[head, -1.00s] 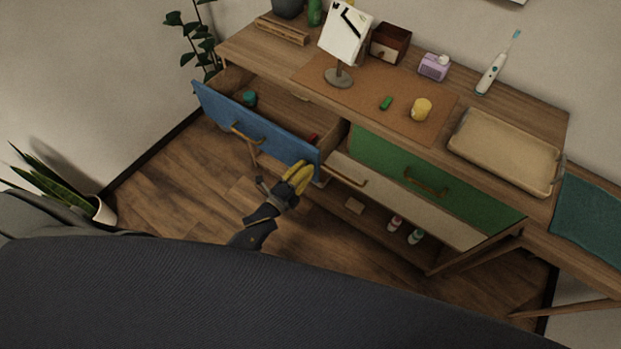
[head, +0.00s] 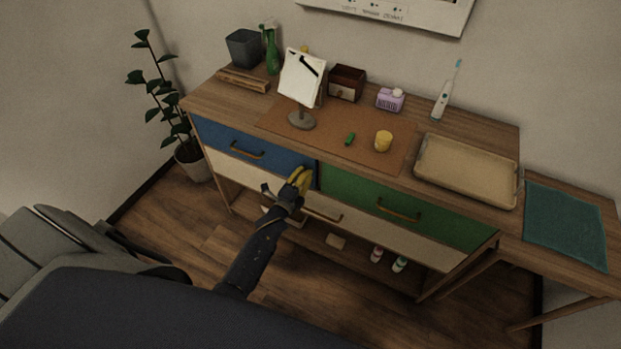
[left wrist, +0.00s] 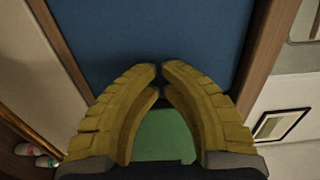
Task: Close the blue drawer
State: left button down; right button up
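The blue drawer (head: 254,149) is in the upper left of the wooden cabinet in the head view. Its front looks flush with the cabinet, and its brass handle (head: 246,152) faces out. My left gripper (head: 300,176) is at the drawer's right end. In the left wrist view the blue front (left wrist: 150,30) fills the upper middle, and the yellow fingertips of the left gripper (left wrist: 160,67) meet in front of it, holding nothing. I cannot tell whether they touch it. My right gripper is not in view.
The green drawer (head: 400,208) is beside the blue one, with cream fronts (head: 235,174) below. A stand with paper (head: 302,80), a yellow cup (head: 383,141) and a tan tray (head: 466,170) sit on top. Open floor (head: 190,245) lies in front.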

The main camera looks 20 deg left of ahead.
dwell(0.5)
pick_arm(q)
jog(key=s, duration=1.4)
jog(key=shift+a, duration=0.3)
jog(key=s+d+f+n+g+y, duration=0.1)
jog(key=s+f+n+g, duration=0.45)
jog(key=f, duration=0.85)
jog(key=s+f+n+g, duration=0.3)
jog(key=s+f+n, duration=0.4)
jog(key=f, duration=0.7)
jog(key=s+d+f+g, duration=0.1)
jog(key=s+f, duration=0.4)
jog(key=s, duration=0.5)
jog(key=s+d+f+n+g, duration=0.1)
jog(key=s+f+g, duration=0.3)
jog(key=s, duration=0.7)
jog(key=s+d+f+n+g, duration=0.1)
jog(key=s+f+g, duration=0.2)
jog(key=s+f, duration=0.4)
jog(key=s, duration=0.4)
jog(key=shift+s+d+f, duration=0.15)
jog(key=shift+d+f, duration=0.1)
jog(key=shift+f, duration=0.15)
jog(key=shift+n, duration=0.25)
